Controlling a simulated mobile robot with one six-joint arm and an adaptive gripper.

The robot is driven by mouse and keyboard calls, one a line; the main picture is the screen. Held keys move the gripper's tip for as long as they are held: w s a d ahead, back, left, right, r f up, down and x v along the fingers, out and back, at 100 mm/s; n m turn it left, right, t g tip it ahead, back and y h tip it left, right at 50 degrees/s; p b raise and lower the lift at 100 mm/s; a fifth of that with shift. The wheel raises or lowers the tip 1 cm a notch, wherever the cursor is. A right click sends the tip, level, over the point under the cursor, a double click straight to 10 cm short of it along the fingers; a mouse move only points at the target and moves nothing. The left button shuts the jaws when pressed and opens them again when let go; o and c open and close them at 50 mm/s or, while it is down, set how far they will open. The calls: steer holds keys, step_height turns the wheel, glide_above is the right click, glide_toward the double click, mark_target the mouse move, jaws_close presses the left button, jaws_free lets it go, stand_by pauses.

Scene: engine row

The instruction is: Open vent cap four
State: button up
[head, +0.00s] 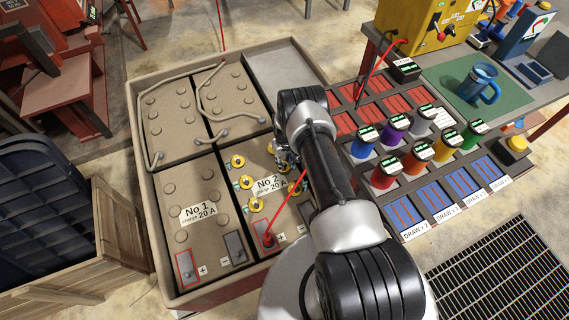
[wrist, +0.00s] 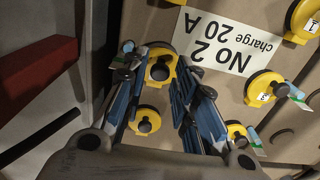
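Battery No 2 (head: 283,214) carries two columns of yellow vent caps. In the head view a left-column cap (head: 245,182) and a right-column cap (head: 300,187) are visible; my arm covers part of the right column. My gripper (head: 287,158) is low over that column. In the wrist view my gripper (wrist: 159,58) is open, one finger on each side of a yellow cap with a dark centre knob (wrist: 160,68). Contact cannot be told. Another cap (wrist: 147,121) lies closer to the palm. Numbered tags show on right-hand caps (wrist: 264,88); I cannot read a number on the cap between the fingers.
A red cable (head: 289,212) rises from a red terminal on No 2 beside my arm. Battery No 1 (head: 183,235) stands left, with tan hoses (head: 197,82) behind. Coloured canisters (head: 415,157) and a blue mug (head: 481,85) stand on the right bench.

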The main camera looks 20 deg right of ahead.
steer(key=shift+c, duration=0.6)
jaws_close()
steer(key=shift+w, duration=0.1)
steer(key=shift+w+g, duration=0.2)
steer(key=shift+g, duration=0.1)
steer(key=shift+w+r+g, duration=0.15)
steer(key=shift+g, duration=0.35)
steer(key=shift+o, duration=0.6)
jaws_free()
